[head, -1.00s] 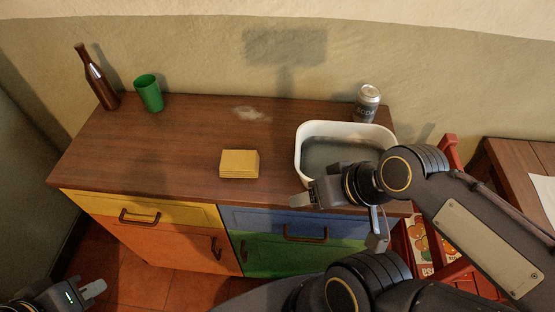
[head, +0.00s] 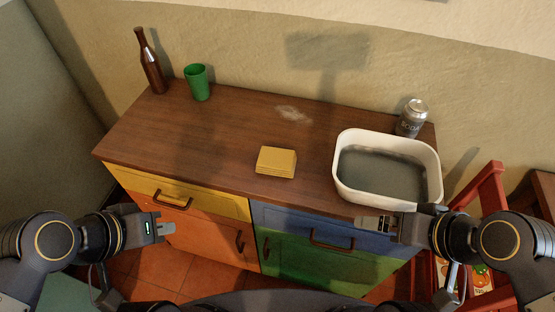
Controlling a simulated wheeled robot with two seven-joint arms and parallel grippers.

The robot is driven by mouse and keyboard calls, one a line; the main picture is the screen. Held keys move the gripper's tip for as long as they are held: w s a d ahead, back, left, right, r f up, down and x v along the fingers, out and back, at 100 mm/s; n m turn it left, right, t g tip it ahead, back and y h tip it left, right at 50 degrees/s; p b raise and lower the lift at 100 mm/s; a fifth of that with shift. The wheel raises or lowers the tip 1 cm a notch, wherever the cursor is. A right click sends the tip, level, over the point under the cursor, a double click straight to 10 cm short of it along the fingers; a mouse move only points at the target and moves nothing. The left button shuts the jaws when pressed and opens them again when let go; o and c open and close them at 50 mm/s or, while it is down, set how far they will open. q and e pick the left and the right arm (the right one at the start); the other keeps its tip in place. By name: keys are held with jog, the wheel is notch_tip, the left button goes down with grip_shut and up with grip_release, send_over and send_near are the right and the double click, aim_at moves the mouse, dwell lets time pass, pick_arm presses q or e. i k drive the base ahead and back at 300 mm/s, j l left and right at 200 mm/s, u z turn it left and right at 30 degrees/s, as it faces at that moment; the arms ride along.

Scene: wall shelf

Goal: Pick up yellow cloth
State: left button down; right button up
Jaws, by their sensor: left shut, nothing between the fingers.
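The yellow cloth (head: 276,161) lies folded in a small block on the wooden cabinet top, near its front edge and left of the white basin. My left gripper (head: 172,227) is shut and empty, in front of the cabinet at the lower left, well apart from the cloth. My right gripper (head: 360,225) is in front of the blue drawer, below the basin and to the right of the cloth. Its fingers are seen at an angle that hides whether they are apart.
A white basin (head: 344,184) with greyish water stands right of the cloth. A soda can (head: 411,117), green cup (head: 197,83) and brown bottle (head: 151,64) stand at the back. A pale smudge (head: 292,113) marks the cabinet top (head: 235,125). A red chair (head: 483,190) is at right.

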aim_at(280, 162)
jog(key=z, duration=1)
jog(key=k+j+z, duration=0.1)
jog(key=j+z, duration=0.3)
jog(key=k+j+z, duration=0.15)
jog(key=j+z, duration=0.2)
jog(key=k+j+z, duration=0.2)
jog(key=j+z, duration=0.2)
